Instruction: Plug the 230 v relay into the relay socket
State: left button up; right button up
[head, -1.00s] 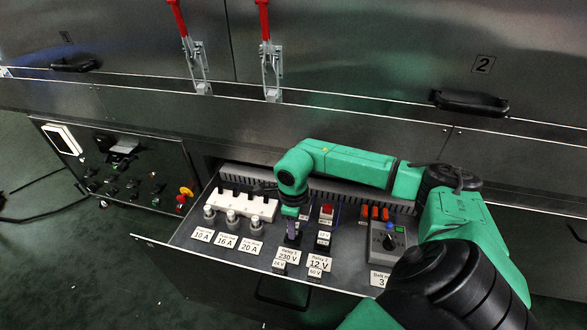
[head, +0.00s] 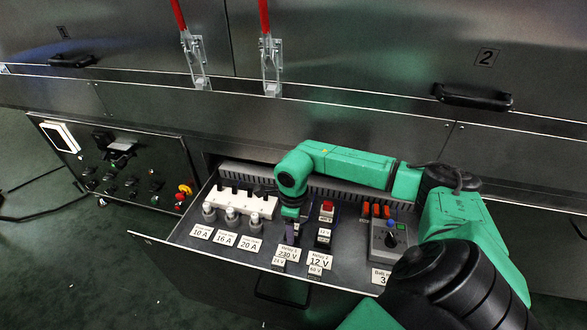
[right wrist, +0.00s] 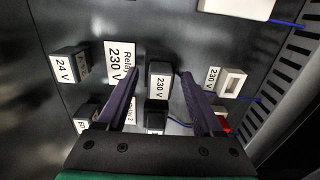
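The 230 V relay (right wrist: 158,82) is a small dark block with a white label, upright on the drawer panel. My right gripper (right wrist: 160,72) is open, its two purple fingers on either side of the relay with a visible gap to each. In the head view my right gripper (head: 292,232) points down behind the Relay 1 230 V plate (head: 287,254) and largely hides the relay. The relay socket (right wrist: 231,82), white with a dark opening and a 230 V label, lies right of the fingers in the right wrist view. My left gripper is not in view.
A 24 V block (right wrist: 68,66) stands left of the relay. The 12 V relay (head: 323,236) and a red-topped part (head: 327,207) stand close to the right of my gripper. A white fuse strip (head: 240,202) and a grey box with a knob (head: 388,241) flank this area.

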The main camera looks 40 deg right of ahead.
notch_tip(320, 180, up, 15)
jog(key=p, duration=0.3)
jog(key=shift+f+p, duration=0.2)
jog(key=shift+p, duration=0.15)
